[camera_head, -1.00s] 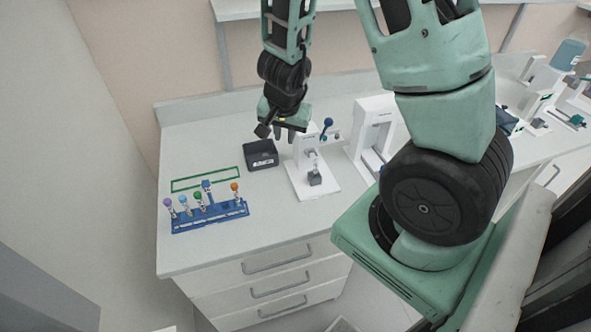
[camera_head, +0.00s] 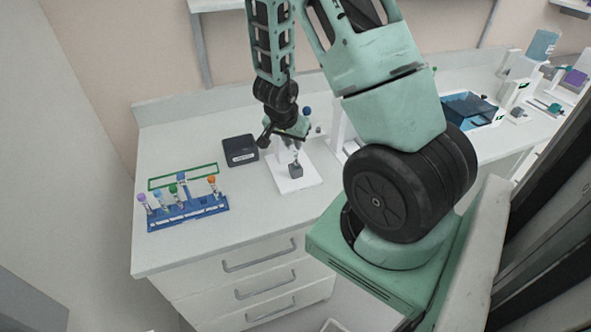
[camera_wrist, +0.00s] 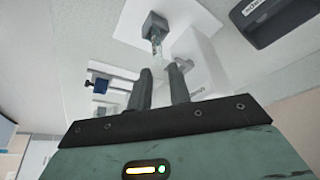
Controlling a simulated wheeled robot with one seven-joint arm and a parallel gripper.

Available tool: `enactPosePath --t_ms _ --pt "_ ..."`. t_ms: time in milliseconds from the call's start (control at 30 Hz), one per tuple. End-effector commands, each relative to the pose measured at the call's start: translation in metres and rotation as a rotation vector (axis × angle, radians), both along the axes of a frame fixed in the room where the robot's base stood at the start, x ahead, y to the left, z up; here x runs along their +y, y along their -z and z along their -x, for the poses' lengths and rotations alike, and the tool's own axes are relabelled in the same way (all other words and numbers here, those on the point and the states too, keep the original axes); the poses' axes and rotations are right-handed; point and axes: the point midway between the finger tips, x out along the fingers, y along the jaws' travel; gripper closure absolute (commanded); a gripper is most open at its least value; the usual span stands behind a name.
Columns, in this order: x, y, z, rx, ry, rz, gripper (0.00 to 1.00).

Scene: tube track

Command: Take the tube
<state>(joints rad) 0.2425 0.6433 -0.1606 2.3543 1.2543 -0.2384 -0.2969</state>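A clear tube (camera_wrist: 156,40) stands in a small grey block (camera_wrist: 154,22) on the white base of a device (camera_head: 312,176). The block (camera_head: 296,171) also shows in the head view, where the tube is small and partly hidden by my gripper (camera_head: 291,146). In the wrist view my gripper (camera_wrist: 160,80) has its two dark fingers apart. The tube is just beyond the fingertips, in line with the gap between them. I see nothing held between the fingers.
A blue rack (camera_head: 188,213) with several coloured-cap tubes stands at the left of the bench, near a green outlined rectangle (camera_head: 182,170). A black box (camera_head: 240,150) sits left of the device. A blue-walled tray (camera_head: 468,108) is farther right.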

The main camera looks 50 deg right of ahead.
Motion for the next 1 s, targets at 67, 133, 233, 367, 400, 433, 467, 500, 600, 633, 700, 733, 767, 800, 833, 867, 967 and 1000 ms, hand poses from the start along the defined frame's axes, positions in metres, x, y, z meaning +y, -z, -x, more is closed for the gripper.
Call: enactPosePath --t_ms 67,133,233,367,400,433,467,500,600,633,700,733,767,800,833,867,967,1000 --pt "-0.002 0.005 0.0 0.0 0.001 0.0 0.81" --pt "-0.003 0.008 0.0 0.0 0.002 0.0 0.81" --pt "-0.007 0.019 0.0 0.002 0.004 -0.001 0.81" --pt "-0.014 0.034 -0.001 0.001 0.004 -0.002 0.81" --pt "-0.016 0.039 -0.001 0.002 0.003 -0.001 0.81" --pt "-0.017 0.043 -0.001 0.002 0.003 -0.001 0.81" --pt "-0.018 0.046 -0.002 0.002 0.003 -0.001 0.81" --pt "-0.02 0.049 -0.002 0.002 0.002 -0.002 0.81" --pt "-0.021 0.052 -0.003 0.0 0.001 -0.001 0.81" --pt "-0.021 0.053 -0.003 -0.001 0.001 -0.001 0.81" --pt "-0.021 0.052 -0.004 -0.001 0.0 0.0 0.81" --pt "-0.021 0.052 -0.004 -0.001 0.0 0.0 0.81" --pt "-0.021 0.052 -0.004 -0.001 0.0 0.0 0.81" --pt "-0.021 0.052 -0.003 -0.001 0.0 0.0 0.81" --pt "-0.021 0.052 -0.003 -0.001 0.0 0.0 0.86" --pt "-0.021 0.052 -0.003 -0.001 0.0 0.0 0.94" --pt "-0.021 0.052 -0.003 0.0 0.0 0.0 0.99" --pt "-0.021 0.052 -0.003 0.0 0.0 0.0 0.99"
